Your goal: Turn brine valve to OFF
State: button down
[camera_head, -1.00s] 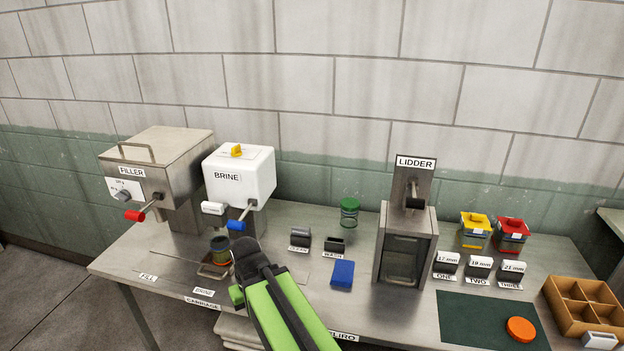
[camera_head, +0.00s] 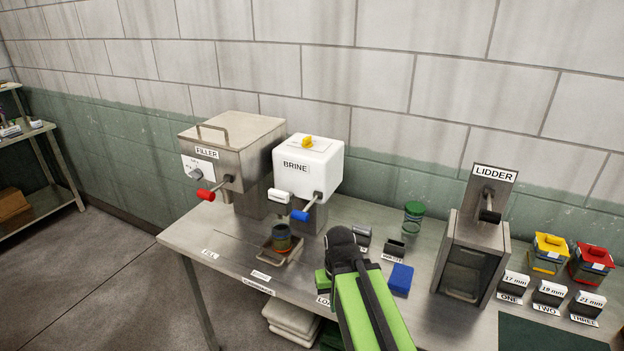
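The brine machine (camera_head: 313,160) is a white box labelled BRINE, standing on the steel table right of the filler. A blue-handled lever (camera_head: 302,214) sticks out from its lower front; a white block-like part (camera_head: 281,195) is beside the lever on its left. A yellow knob (camera_head: 307,142) sits on its top. I cannot tell which of these is the valve, and no OFF mark is readable. My green and black arm reaches up from the bottom, its dark end right of and below the brine machine, apart from it. My gripper's fingers cannot be made out.
A jar (camera_head: 281,238) stands on the carriage below the brine machine. The steel filler (camera_head: 231,160) with a red-handled lever is to the left. A blue block (camera_head: 400,279), a green-lidded jar (camera_head: 413,217) and the lidder (camera_head: 472,250) are to the right. Floor left of the table is clear.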

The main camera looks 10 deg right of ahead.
aim_at(307, 142)
jog(key=u, duration=0.15)
jog(key=i, duration=0.45)
jog(key=u, duration=2.05)
jog(key=k, duration=0.95)
jog(key=i, duration=0.7)
jog(key=u, duration=0.05)
